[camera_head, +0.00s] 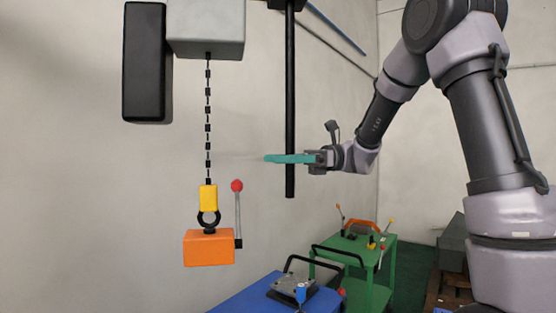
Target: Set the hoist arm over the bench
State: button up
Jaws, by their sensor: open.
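The hoist's grey housing (206,30) is at the upper left, with a chain (208,120) hanging down to a yellow hook block (208,197). An orange block (208,248) hangs from the hook, with a red-knobbed lever (238,210) at its right side. A black vertical bar (290,100) hangs right of the chain. My gripper (268,158), with teal fingers, is level with the bar's lower part. It overlaps the bar in the picture; I cannot tell if they touch. The blue bench (240,300) is at the bottom, right of the hanging block.
A black box (145,62) is beside the hoist housing. A green cart (385,262) with small levers stands behind the blue bench. A fixture with a black handle (290,288) sits on the blue bench. Open space lies between the chain and the bar.

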jog(key=shift+s+a, duration=0.15)
jog(key=shift+a, duration=0.15)
grip_shut()
dwell(1.3)
